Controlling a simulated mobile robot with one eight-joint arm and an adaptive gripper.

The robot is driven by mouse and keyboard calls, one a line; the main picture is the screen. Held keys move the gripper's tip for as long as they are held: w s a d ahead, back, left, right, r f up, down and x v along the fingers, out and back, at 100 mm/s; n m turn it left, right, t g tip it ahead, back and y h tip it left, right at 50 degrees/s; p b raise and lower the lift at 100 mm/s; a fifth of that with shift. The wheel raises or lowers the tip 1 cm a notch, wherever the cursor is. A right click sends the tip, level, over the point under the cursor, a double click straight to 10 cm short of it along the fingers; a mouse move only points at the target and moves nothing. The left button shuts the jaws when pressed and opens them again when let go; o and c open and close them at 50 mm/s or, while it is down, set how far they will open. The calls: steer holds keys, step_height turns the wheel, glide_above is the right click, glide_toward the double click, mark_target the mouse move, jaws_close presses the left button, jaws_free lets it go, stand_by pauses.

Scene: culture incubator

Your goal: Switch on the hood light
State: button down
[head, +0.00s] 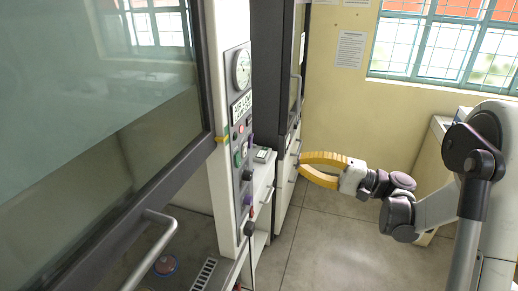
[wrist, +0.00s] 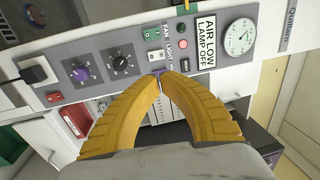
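The hood's control panel (head: 240,140) is on the narrow front post, below a round gauge; it also shows in the wrist view (wrist: 98,92). In the wrist view, a green rocker switch (wrist: 152,37) sits by the FAN label. The LIGHT label (wrist: 169,44) is beside it, and a small dark area just beyond my fingertips may be its switch; whether it is on cannot be told. My gripper (wrist: 161,74) has yellow fingers whose tips come together, with nothing clearly held. In the head view, my gripper (head: 300,163) is right of the panel, pointing towards it; contact is not visible.
A glass sash (head: 90,100) with a handle (head: 150,250) stands at left. A dark-framed cabinet (head: 273,70) stands behind. Floor (head: 335,245) is clear.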

mark_target(245, 150)
steer(key=b+x, duration=0.1)
steer(key=x, duration=1.3)
steer(key=shift+b, duration=0.3)
